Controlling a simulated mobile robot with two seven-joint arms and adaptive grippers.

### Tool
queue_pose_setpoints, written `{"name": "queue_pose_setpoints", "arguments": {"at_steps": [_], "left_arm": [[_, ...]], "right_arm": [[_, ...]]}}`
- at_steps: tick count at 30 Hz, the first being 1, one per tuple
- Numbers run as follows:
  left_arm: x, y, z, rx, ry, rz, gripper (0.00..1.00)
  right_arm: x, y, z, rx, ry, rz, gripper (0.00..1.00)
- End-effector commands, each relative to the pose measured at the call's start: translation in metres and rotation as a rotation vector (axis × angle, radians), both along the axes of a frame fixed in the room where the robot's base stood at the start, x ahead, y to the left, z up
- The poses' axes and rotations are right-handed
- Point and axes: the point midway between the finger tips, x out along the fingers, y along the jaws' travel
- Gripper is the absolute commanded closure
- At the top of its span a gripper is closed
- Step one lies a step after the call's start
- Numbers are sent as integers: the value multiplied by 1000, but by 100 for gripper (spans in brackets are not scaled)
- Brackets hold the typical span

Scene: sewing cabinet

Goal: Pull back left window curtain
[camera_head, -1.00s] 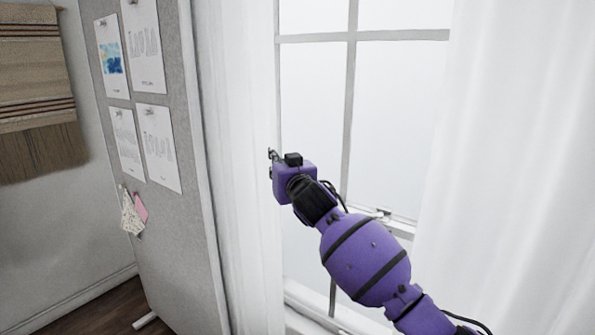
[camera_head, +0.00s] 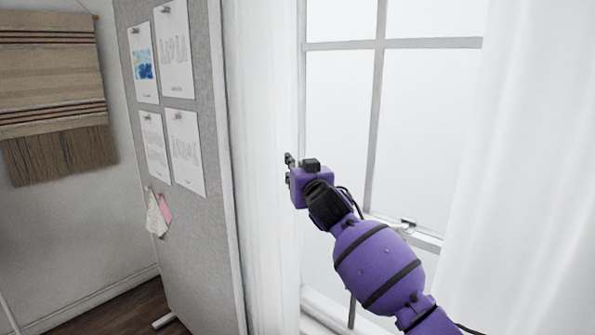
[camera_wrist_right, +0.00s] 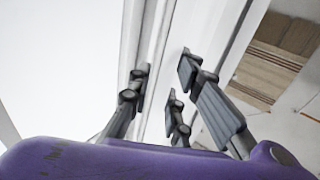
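The left window curtain (camera_head: 262,180) is white and hangs nearly straight down the left side of the window (camera_head: 420,130) in the head view. My right gripper (camera_head: 289,168), on a purple arm from the lower right, is at the curtain's window-side edge, about mid-height. In the right wrist view the gripper's dark fingers (camera_wrist_right: 160,95) are spread apart, with a pale vertical strip behind and between them. I cannot tell whether they touch the curtain cloth. My left gripper is in neither view.
A grey pinboard (camera_head: 200,230) with pinned papers stands close left of the curtain. A woven hanging (camera_head: 50,80) is on the left wall. The right curtain (camera_head: 530,180) hangs at the right. The window sill (camera_head: 325,310) is below the arm.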

Motion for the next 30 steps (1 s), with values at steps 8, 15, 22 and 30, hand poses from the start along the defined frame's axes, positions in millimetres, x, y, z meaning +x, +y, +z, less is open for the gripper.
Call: {"name": "queue_pose_setpoints", "arguments": {"at_steps": [8,15,22,30], "left_arm": [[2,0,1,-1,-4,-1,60],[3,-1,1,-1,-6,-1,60],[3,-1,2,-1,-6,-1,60],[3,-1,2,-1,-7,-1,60]], "right_arm": [[-25,-9,-2,0,0,0,82],[-71,-23,-1,1,0,2,82],[-104,-33,0,1,-1,2,82],[-114,-36,0,0,0,2,82]]}}
